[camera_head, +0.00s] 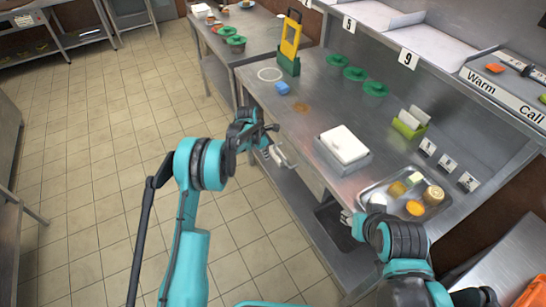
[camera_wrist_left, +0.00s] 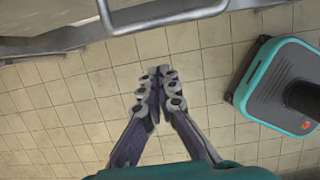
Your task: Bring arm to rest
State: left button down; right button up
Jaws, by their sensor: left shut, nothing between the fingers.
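My left gripper (camera_head: 270,130) is beside the front edge of the steel counter (camera_head: 258,100), over the aisle. In the left wrist view its two fingers (camera_wrist_left: 158,74) meet at the tips, with nothing between them and tiled floor below. My right arm comes in at the lower right. Its gripper (camera_head: 352,222) is at the counter's front edge, by the near left corner of a metal tray (camera_head: 372,188). It is small and partly hidden by its own arm, so its fingers cannot be made out.
The tiled floor (camera_head: 95,150) at left is clear.

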pick_arm(q)
jog(key=w+p+v, duration=0.1)
jog(key=p+v, duration=0.1)
jog(key=v, duration=0.5)
jog(key=shift+s+a+r, duration=0.25)
jog(key=shift+s+a, duration=0.1)
jog(key=shift+s, duration=0.05)
jog(key=shift+r, duration=0.1)
